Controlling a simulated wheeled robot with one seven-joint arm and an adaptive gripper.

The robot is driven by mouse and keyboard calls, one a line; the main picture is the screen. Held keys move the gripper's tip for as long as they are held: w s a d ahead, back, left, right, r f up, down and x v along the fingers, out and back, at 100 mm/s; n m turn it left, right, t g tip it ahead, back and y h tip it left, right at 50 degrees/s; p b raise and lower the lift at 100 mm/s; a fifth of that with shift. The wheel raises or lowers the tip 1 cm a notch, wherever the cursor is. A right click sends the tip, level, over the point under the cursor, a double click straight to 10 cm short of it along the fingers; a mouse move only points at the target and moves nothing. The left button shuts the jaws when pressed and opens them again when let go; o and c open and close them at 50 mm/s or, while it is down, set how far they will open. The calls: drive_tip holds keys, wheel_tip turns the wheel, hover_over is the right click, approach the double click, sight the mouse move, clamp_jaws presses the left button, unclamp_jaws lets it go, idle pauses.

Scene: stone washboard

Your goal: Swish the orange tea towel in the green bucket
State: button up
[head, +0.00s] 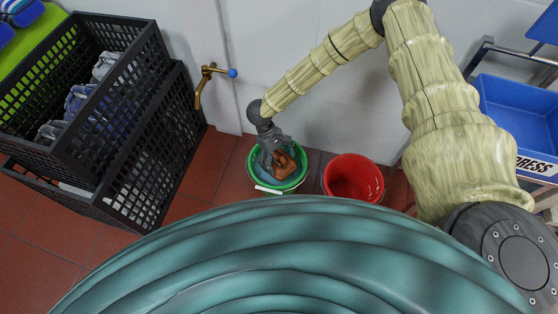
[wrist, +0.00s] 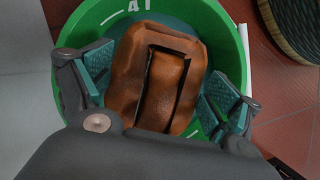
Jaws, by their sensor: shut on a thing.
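The green bucket (head: 256,179) stands on the floor below the brass tap in the head view. It holds bluish water. The orange tea towel (head: 284,163) is inside the bucket, bunched and brownish-orange. In the wrist view the towel (wrist: 160,75) lies folded between the two teal-padded fingers, and the bucket's wall (wrist: 200,18) rings it. My gripper (head: 274,158) points down into the bucket and is shut on the towel. In the wrist view my gripper (wrist: 158,88) has a finger on each side of the towel. The towel's lower part is hidden.
A red bucket (head: 353,178) stands just right of the green one. The tap (head: 206,82) juts from the wall above left. Black crates (head: 150,150) stand at the left, a blue tray (head: 515,110) at the right. Red floor tiles lie bare between crates and bucket.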

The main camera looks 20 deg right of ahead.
drive_tip(key=shift+r+p, duration=1.95)
drive_tip(key=shift+r, duration=0.95)
